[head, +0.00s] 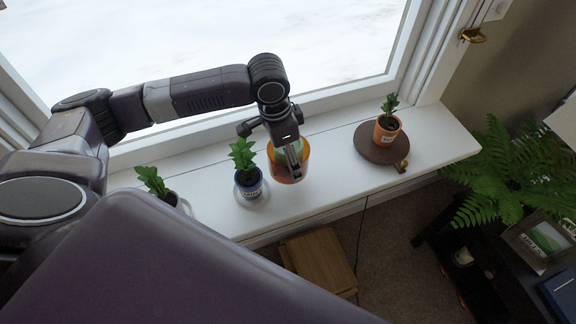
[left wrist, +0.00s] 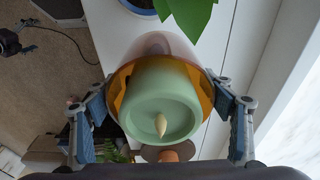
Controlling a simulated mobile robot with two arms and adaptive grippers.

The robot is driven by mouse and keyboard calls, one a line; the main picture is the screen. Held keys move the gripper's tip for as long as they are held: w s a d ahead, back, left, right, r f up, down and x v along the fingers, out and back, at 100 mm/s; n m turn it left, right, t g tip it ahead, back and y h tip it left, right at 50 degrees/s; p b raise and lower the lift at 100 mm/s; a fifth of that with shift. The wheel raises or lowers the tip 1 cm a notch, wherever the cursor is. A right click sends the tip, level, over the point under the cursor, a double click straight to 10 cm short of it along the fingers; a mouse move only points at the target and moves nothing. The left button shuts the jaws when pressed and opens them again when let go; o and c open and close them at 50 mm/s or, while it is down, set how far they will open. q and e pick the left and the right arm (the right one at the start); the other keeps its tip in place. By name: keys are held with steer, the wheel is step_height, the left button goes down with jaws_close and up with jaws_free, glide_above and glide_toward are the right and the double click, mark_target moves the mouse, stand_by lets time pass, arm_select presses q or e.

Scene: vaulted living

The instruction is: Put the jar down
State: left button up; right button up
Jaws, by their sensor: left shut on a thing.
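The jar (head: 303,158) is amber see-through glass with a pale green candle (left wrist: 160,101) inside, its wick pointing at the left wrist camera. My left gripper (head: 293,163) is shut on the jar from above, with one finger on each side of it in the left wrist view. The jar is over the front part of the white windowsill (head: 325,185), just right of a plant in a blue pot (head: 249,183). I cannot tell whether its base touches the sill. My right gripper is not in view.
A plant in a terracotta pot (head: 387,131) stands on a round brown board (head: 365,148) at the right of the sill. Another small potted plant (head: 156,184) stands at the left. The sill between jar and board is clear. A wooden box (head: 318,261) is on the floor below.

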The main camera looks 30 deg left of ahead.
arm_select(q)
steer(key=shift+f, duration=2.45)
steer(key=shift+f, duration=0.15)
steer(key=o, duration=1.4)
